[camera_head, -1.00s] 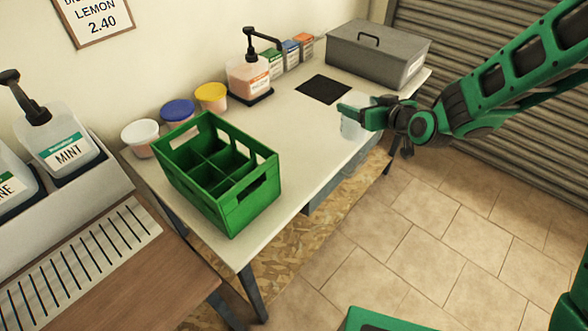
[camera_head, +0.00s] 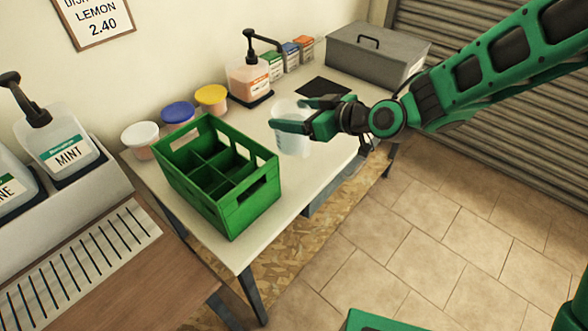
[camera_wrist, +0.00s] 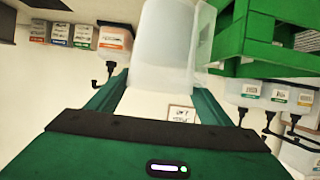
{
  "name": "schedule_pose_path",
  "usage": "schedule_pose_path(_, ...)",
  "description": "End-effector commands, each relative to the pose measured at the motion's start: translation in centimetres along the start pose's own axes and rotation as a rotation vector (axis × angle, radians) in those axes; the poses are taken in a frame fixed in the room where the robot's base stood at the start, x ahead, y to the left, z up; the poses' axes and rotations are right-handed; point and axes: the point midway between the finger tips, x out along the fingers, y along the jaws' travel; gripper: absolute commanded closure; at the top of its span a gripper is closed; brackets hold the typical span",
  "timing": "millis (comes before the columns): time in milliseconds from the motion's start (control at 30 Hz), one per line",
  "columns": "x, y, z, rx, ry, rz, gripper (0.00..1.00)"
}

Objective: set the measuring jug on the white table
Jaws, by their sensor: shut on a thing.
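The measuring jug (camera_head: 291,140) is clear, pale plastic. In the head view it is upright, at the middle of the white table (camera_head: 300,187), just right of the green crate. My gripper (camera_head: 290,117) is shut on the jug from the right. The jug also shows large between the fingers in the wrist view (camera_wrist: 165,45). I cannot tell whether its base touches the table or hangs a little above it. My fingers hide part of its upper side.
A green divided crate (camera_head: 250,207) stands left of the jug. Behind are a pump bottle (camera_head: 249,80), lidded tubs (camera_head: 178,113), small boxes (camera_head: 290,52), a dark mat (camera_head: 322,87) and a grey box (camera_head: 376,58). The table's front strip is bare.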

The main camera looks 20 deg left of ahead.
Motion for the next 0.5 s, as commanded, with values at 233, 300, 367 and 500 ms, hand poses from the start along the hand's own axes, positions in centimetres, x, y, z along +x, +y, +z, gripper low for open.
schedule_pose_path(233, 1.2, -0.1, 3.0, 0.003, -0.002, -0.002, 0.87)
schedule_pose_path(300, 1.6, -0.1, 3.9, 0.003, -0.001, -0.001, 0.87)
schedule_pose_path(367, 1.9, -0.1, 4.5, 0.002, -0.001, -0.001, 0.87)
schedule_pose_path(500, 2.2, -0.1, 5.4, 0.001, 0.001, 0.0, 0.87)
